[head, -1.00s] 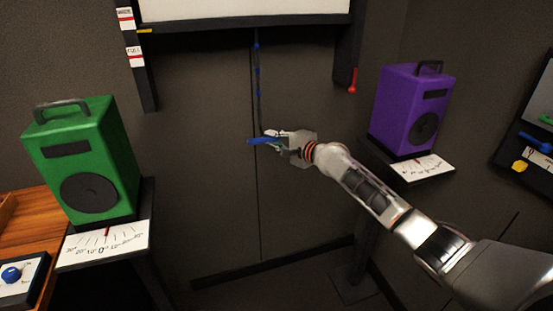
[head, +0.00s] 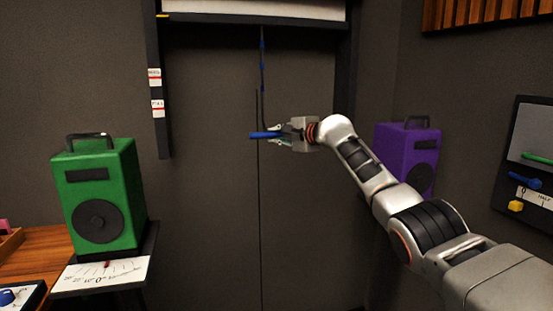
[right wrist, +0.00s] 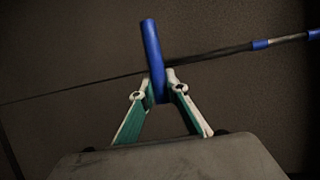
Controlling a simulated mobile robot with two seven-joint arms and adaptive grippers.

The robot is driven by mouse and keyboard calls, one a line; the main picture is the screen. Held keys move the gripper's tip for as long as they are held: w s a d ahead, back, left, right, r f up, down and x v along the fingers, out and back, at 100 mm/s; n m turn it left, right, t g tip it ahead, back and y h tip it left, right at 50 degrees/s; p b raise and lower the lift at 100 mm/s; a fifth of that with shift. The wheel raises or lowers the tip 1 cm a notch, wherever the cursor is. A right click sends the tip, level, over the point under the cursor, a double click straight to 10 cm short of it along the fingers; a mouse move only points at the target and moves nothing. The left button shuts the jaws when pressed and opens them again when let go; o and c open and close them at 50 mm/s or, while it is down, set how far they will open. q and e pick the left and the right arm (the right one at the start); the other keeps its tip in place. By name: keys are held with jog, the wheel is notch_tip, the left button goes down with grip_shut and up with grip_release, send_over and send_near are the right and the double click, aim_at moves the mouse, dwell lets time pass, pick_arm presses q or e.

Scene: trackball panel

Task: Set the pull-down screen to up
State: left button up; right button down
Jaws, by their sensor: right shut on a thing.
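The pull-down screen (head: 258,8) is a pale sheet with a dark bottom bar (head: 250,20), cut off by the top of the head view. A dark cord with blue bands (head: 262,60) hangs from the bar to a blue handle (head: 256,135). My right gripper (head: 279,135) is shut on this handle, in front of the dark wall. In the right wrist view the blue handle (right wrist: 153,60) stands between the two fingertips, with the cord running behind it. A yellow pointer (head: 163,16) at the bar's left end is above two labels (head: 155,77) on the left post. My left gripper is not in view.
A green speaker (head: 98,200) stands on a stand at the left, behind a dial card (head: 102,274). A purple speaker (head: 408,160) is partly behind my right arm. A switch panel (head: 530,150) is on the right wall. The wall around the handle is clear.

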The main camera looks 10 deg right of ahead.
notch_tip(320, 180, up, 7)
jog(key=shift+f+b, duration=0.2)
jog(key=shift+b, duration=0.5)
jog(key=shift+r, duration=0.7)
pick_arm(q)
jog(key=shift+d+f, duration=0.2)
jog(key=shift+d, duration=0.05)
pick_arm(e)
jog(key=shift+r, duration=0.1)
jog(key=shift+r, duration=0.15)
jog(key=c, duration=2)
grip_release()
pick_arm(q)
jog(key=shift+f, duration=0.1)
pick_arm(e)
jog(key=shift+o, duration=0.2)
jog(key=shift+f, duration=0.2)
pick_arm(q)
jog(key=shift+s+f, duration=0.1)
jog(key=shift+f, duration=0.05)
pick_arm(e)
jog(key=shift+f, duration=0.1)
jog(key=shift+d, duration=0.15)
